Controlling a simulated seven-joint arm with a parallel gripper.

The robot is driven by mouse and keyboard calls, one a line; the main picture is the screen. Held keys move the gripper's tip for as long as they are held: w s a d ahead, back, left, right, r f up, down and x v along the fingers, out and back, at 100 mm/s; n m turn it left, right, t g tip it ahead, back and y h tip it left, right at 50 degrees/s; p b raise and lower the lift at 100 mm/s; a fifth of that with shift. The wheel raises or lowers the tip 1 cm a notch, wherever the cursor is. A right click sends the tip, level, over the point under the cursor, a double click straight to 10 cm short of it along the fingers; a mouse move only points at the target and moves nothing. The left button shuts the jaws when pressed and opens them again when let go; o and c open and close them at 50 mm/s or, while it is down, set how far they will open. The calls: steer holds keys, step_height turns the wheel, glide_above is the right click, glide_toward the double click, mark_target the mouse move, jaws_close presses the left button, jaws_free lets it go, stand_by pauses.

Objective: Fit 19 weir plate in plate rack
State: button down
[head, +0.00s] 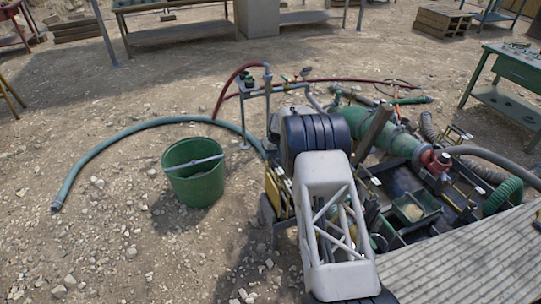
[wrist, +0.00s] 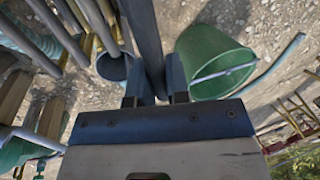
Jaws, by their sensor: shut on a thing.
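My gripper (wrist: 154,84) shows in the wrist view with its two dark fingers closed on a long, flat, dark grey piece (wrist: 145,32). This looks like the weir plate, seen nearly edge-on and running up out of the picture. Its number cannot be read. In the head view my own arm covers the middle, and the gripper cannot be made out there. A dark tilted board (head: 374,130) stands just right of the arm; I cannot tell whether it is the held plate. The plate rack cannot be picked out with certainty in either view.
A green bucket (head: 193,180) with a pale bar across it stands left of my arm; it also shows in the wrist view (wrist: 212,58). A hose (head: 105,155) curves behind it. The dark tank (head: 385,178), green pipework (head: 385,128) and slatted deck (head: 470,255) crowd the right. Gravel at left is open.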

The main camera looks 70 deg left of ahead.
steer(key=shift+f, duration=0.2)
stand_by(0.4)
steer(key=shift+f, duration=4.7)
steer(key=c, duration=1)
jaws_free()
steer(key=shift+f, duration=0.1)
steer(key=shift+v, duration=4)
